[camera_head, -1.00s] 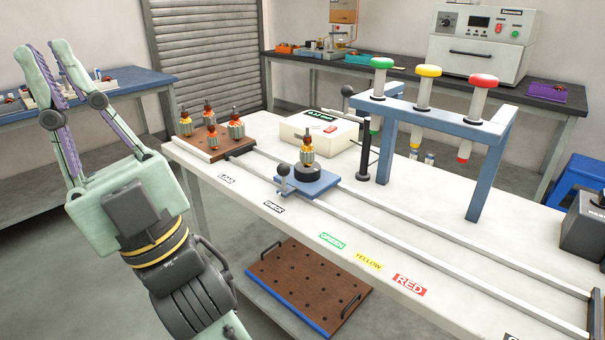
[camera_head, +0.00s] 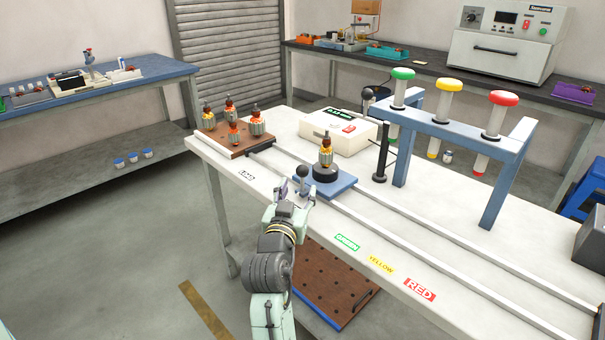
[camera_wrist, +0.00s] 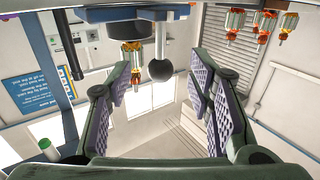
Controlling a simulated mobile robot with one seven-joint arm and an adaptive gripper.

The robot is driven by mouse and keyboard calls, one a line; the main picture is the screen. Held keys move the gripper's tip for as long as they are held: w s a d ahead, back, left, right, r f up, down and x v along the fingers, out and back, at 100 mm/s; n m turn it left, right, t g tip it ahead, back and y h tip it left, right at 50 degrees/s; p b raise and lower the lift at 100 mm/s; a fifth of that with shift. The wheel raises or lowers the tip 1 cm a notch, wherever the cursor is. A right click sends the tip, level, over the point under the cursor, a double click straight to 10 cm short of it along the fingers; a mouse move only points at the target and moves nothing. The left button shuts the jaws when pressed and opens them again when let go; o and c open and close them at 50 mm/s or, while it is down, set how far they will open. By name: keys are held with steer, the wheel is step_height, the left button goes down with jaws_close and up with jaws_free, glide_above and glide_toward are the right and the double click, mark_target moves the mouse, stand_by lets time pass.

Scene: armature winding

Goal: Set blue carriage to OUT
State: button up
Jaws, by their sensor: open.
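The blue carriage (camera_head: 338,188) sits on the pale rails, right of the LOAD label (camera_head: 246,174). It carries an armature (camera_head: 326,152) upright on a black round base. Its dark ball-topped handle (camera_head: 303,171) stands at the front left corner. My gripper (camera_head: 292,188) is open at the table's front edge, close to this handle. In the wrist view, an upturned picture, the black ball (camera_wrist: 160,69) appears between the spread fingers of my gripper (camera_wrist: 163,78), with a gap on both sides. I cannot tell how deep the ball lies between them. The CHECK label is hidden.
A blue frame (camera_head: 461,132) with green, yellow and red capped tubes stands behind the rails. The GREEN (camera_head: 346,243), YELLOW (camera_head: 381,264) and RED (camera_head: 419,289) labels run along the front edge. A brown block (camera_head: 238,143) holds several armatures at left. The rails right of the carriage are clear.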

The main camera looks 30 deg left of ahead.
mark_target(303, 178)
steer(key=p+x, duration=0.1)
steer(key=x, duration=0.5)
steer(key=shift+w+a+p, duration=0.1)
steer(key=shift+w+p, duration=0.2)
jaws_close()
steer(key=shift+r, duration=0.1)
stand_by(0.5)
